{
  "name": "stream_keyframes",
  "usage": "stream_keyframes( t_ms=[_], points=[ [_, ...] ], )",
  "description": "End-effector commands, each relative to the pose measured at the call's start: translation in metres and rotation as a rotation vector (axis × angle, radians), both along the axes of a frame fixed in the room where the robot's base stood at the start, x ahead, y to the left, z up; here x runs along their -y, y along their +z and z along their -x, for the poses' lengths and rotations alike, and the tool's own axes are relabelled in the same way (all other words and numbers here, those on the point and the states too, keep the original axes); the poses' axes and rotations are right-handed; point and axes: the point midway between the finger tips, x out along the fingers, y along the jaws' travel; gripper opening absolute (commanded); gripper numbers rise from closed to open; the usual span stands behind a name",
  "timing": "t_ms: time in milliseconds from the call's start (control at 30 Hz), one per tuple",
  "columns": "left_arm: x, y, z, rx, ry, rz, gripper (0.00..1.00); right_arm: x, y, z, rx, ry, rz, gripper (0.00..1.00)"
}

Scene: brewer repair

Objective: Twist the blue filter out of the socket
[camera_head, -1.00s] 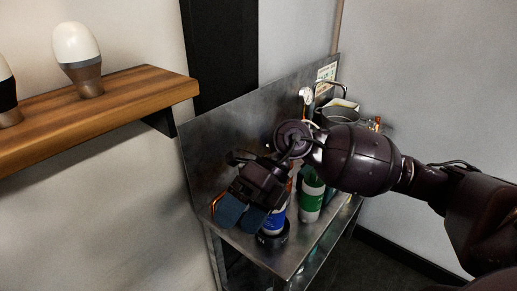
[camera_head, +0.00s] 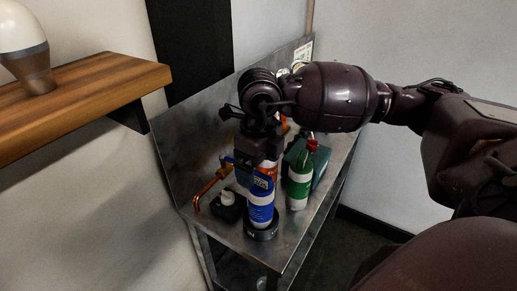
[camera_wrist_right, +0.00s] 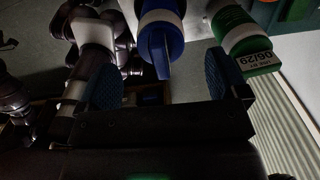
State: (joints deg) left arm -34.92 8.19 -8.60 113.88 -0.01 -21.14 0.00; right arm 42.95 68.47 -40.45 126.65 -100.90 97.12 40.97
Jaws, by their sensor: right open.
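The blue filter (camera_head: 261,207), with a white band, stands upright in a dark round socket (camera_head: 262,233) on the metal bench. My right gripper (camera_head: 251,170) is open at the filter's upper end, and partly covers it in the head view. In the right wrist view the blue filter (camera_wrist_right: 160,38) shows its flat handle tab between the lines of my two blue-padded fingertips (camera_wrist_right: 160,83). A gap shows between each finger and the tab, so nothing is held. My left gripper is not in view.
A wooden shelf (camera_head: 95,95) juts in at the left. The metal bench (camera_head: 296,232) is bare at its front right.

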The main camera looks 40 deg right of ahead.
Motion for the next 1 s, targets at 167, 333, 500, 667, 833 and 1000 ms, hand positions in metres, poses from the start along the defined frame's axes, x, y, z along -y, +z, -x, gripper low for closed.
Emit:
stream_keyframes(
  t_ms=[167,333,500,667,833,1000],
  points=[
    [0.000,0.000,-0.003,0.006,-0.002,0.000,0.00,0.000,-0.027,0.001,-0.004,0.000,-0.002,0.92],
    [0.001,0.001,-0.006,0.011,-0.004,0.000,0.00,0.000,-0.043,0.000,-0.003,0.000,-0.001,0.92],
    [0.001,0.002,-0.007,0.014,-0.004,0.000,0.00,0.000,-0.050,0.000,-0.002,0.000,-0.002,0.92],
    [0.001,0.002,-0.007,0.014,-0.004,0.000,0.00,0.000,-0.051,0.000,-0.001,0.000,-0.002,0.92],
    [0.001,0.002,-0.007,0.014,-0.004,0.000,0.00,0.000,-0.051,0.000,-0.001,0.000,-0.002,0.83],
    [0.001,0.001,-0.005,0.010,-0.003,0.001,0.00,0.000,-0.050,0.000,-0.001,0.000,-0.002,0.57]
  ],
)
